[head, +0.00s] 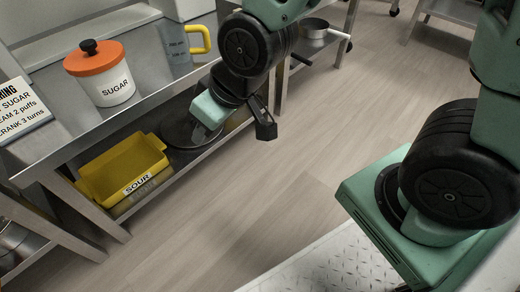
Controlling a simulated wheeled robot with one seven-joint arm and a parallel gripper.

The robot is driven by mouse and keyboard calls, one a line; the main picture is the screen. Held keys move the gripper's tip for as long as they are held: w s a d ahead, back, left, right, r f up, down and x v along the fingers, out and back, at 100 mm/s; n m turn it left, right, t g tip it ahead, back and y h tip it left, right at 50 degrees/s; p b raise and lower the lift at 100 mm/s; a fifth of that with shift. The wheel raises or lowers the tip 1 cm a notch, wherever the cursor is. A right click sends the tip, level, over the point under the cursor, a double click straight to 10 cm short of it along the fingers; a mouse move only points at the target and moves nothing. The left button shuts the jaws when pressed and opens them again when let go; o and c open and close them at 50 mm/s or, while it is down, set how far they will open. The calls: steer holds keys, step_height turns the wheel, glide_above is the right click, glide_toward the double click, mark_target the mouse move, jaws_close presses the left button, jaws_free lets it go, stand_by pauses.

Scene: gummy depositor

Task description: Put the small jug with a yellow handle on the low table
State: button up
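The small jug (175,42) is grey and see-through with a yellow handle (203,40). It stands upright on the steel table (58,95) at the upper left, with its handle to the right. My gripper (208,110) hangs in front of the table's edge, below and right of the jug and apart from it. Its fingers are seen at an angle, and I cannot tell whether they are open or shut. Nothing shows held in it. I cannot tell for sure which surface is the low table.
A white sugar jar (110,87) with an orange lid and a sign (18,108) stand on the steel table. Its lower shelf holds a yellow SOUR bin (125,165) and a dark round pan (180,130). A metal pan (313,27) is at the back. The floor (250,200) is clear.

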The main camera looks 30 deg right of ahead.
steer(key=s+d+r+n+g+h, duration=0.1)
steer(key=s+g, duration=0.1)
steer(key=s, duration=0.4)
steer(key=s+d+r+g+h, duration=0.2)
steer(key=s, duration=0.4)
steer(key=shift+s+d+r+n, duration=0.2)
steer(key=shift+s+r+n, duration=0.1)
steer(key=shift+s+n, duration=0.1)
step_height(320, 180, up, 42)
steer(key=p, duration=4.2)
steer(key=shift+r, duration=0.2)
steer(key=shift+w, duration=0.1)
